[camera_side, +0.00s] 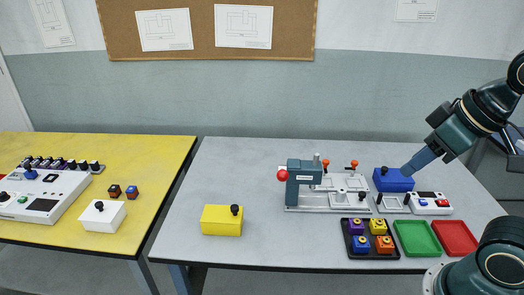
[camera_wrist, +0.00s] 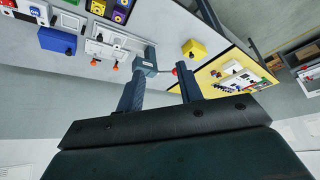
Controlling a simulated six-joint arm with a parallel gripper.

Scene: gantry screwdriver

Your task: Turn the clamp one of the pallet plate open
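The pallet plate (camera_side: 347,184), pale with fittings on top, sits at the screwdriver gantry; part of it also shows in the wrist view (camera_wrist: 105,45). Two orange-knobbed clamps stand at its back edge, a left one (camera_side: 325,163) and a right one (camera_side: 354,164). They also show in the wrist view as orange knobs (camera_wrist: 115,66) and (camera_wrist: 93,62). Which is clamp one, I cannot tell. My gripper (camera_side: 407,171) is above and right of the plate, apart from both clamps, by the blue box in the picture. In the wrist view its fingers (camera_wrist: 162,73) are spread with nothing held.
The gantry (camera_side: 301,174) has a red ball handle (camera_side: 282,175). A blue box (camera_side: 392,181), a white button box (camera_side: 430,203), a black parts tray (camera_side: 348,246), a green tray (camera_side: 417,238) and a red tray (camera_side: 454,237) crowd the right. A yellow box (camera_side: 221,220) stands left.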

